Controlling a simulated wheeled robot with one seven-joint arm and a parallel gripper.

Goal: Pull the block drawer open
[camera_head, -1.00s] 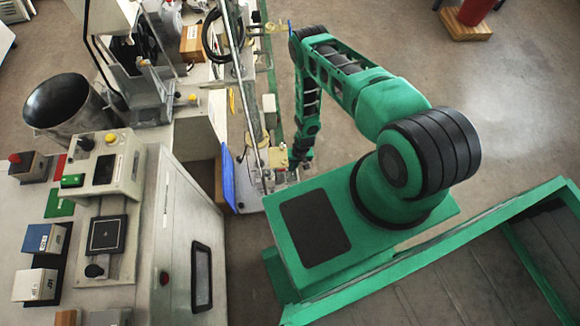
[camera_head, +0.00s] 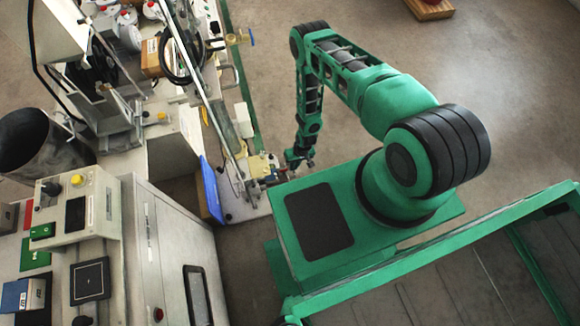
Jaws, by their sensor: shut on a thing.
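My green arm reaches down to the right edge of the bench machine. My gripper (camera_head: 278,178) is at its lower end, beside a small pale-yellow fitting (camera_head: 261,166) on the machine's edge. It is shut on a small part there, which looks like the block drawer's handle. The part is too small and too covered to make out clearly. The drawer itself cannot be told apart from the fixture, nor how far it stands out.
A blue panel (camera_head: 211,190) stands left of the gripper. A grey cabinet (camera_head: 163,245) with a control box (camera_head: 77,208) on top is at lower left. My green base is close on the right. Bare floor (camera_head: 400,60) lies beyond the arm.

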